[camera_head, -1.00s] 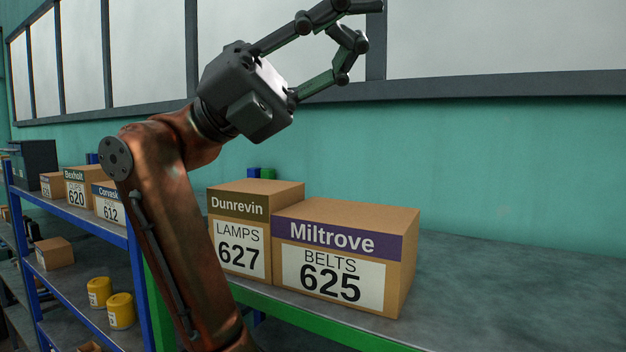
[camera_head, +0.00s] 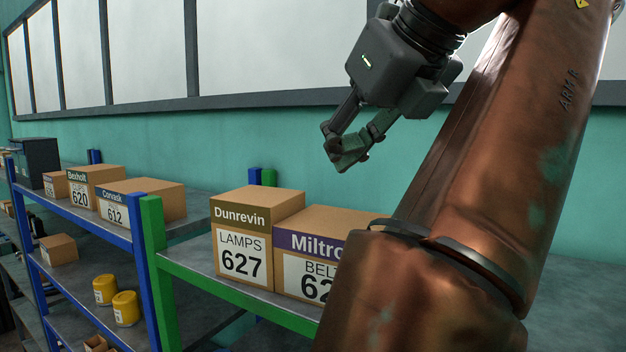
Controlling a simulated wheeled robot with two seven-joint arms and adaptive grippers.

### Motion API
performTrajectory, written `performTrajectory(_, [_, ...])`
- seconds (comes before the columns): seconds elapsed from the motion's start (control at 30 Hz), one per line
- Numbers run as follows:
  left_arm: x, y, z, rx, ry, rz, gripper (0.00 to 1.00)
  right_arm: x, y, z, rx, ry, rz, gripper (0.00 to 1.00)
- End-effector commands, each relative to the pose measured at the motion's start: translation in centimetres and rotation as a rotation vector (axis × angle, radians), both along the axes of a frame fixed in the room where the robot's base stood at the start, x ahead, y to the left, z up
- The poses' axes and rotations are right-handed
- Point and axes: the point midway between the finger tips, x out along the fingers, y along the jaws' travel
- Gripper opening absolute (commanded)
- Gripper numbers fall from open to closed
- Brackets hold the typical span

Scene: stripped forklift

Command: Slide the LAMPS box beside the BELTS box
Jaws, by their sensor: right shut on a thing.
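The LAMPS box (camera_head: 242,238), brown cardboard with an olive Dunrevin band and number 627, stands upright on the green-edged shelf (camera_head: 190,262). The BELTS box (camera_head: 325,221), with a purple band, stands directly to its right; the two look side by side, with no clear gap. My right arm hides the right part of the BELTS box. My right gripper (camera_head: 345,153) hangs above the boxes in the picture, apart from both. Its fingers are closed together on something I cannot make out. My left gripper is not in view.
A blue-framed shelf at the left holds several boxes, including the Corvask box (camera_head: 150,198), and yellow tins (camera_head: 125,308). Green and blue posts (camera_head: 152,235) stand left of the LAMPS box. A teal wall with windows is behind.

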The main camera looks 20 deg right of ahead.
Motion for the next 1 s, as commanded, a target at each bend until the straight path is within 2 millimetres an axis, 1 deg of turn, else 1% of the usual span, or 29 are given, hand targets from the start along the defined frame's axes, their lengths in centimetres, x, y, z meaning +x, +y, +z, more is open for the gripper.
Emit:
performTrajectory(0.17, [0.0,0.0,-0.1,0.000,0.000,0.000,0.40,1.5,0.4,-1.7,0.003,0.005,0.003,0.00])
performTrajectory(0.57, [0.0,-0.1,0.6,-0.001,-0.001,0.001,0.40,7.1,1.3,-7.2,0.001,0.004,0.000,0.00])
performTrajectory(0.63, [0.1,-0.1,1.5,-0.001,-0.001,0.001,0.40,8.3,1.4,-6.8,-0.001,0.004,0.001,0.00])
performTrajectory(0.8, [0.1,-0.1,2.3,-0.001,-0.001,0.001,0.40,10.1,1.8,-6.8,0.000,0.003,0.001,0.00])
performTrajectory(1.0, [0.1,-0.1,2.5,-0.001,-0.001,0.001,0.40,10.8,1.9,-6.9,0.000,0.001,0.001,0.00])
